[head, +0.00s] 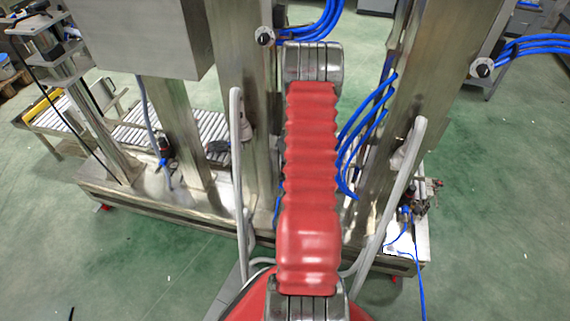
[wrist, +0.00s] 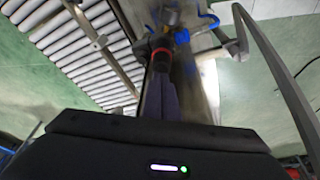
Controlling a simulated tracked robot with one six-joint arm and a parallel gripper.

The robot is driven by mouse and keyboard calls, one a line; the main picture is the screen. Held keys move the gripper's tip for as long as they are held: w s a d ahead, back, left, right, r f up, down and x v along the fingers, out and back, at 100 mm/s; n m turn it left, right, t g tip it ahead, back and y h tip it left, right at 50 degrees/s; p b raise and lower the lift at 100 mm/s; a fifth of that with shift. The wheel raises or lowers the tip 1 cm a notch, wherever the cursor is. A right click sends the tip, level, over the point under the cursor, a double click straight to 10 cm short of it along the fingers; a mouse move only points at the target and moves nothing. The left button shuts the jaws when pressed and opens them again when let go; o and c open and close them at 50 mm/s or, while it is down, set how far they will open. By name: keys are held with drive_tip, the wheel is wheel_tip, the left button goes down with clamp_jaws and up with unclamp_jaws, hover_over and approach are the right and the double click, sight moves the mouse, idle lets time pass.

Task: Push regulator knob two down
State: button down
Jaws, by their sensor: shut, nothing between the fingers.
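A dark regulator knob with a red ring (wrist: 161,56) is in the upper middle of the wrist view, below a metal fitting with blue parts. My gripper (wrist: 164,80) is shut and empty, and its dark fingers point up at the knob. The fingertips overlap the knob's lower end in the picture; I cannot tell whether they touch. In the head view my red arm hides the gripper. A dark regulator (head: 165,148) with a blue hose fitting shows there left of the arm, and another regulator (head: 404,214) is at the right. I see no number on either.
Steel posts (head: 180,125) rise from a metal base beam (head: 140,200). Grey bent guard bars (head: 239,150) stand on both sides of my arm. A roller conveyor (wrist: 72,45) lies to the left. Blue hoses (head: 360,135) hang right of the arm. Green floor is open around the machine.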

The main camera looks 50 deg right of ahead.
drive_tip(key=shift+f, duration=0.65)
drive_tip(key=shift+r, duration=0.1)
idle(0.3)
drive_tip(key=shift+r, duration=2.95)
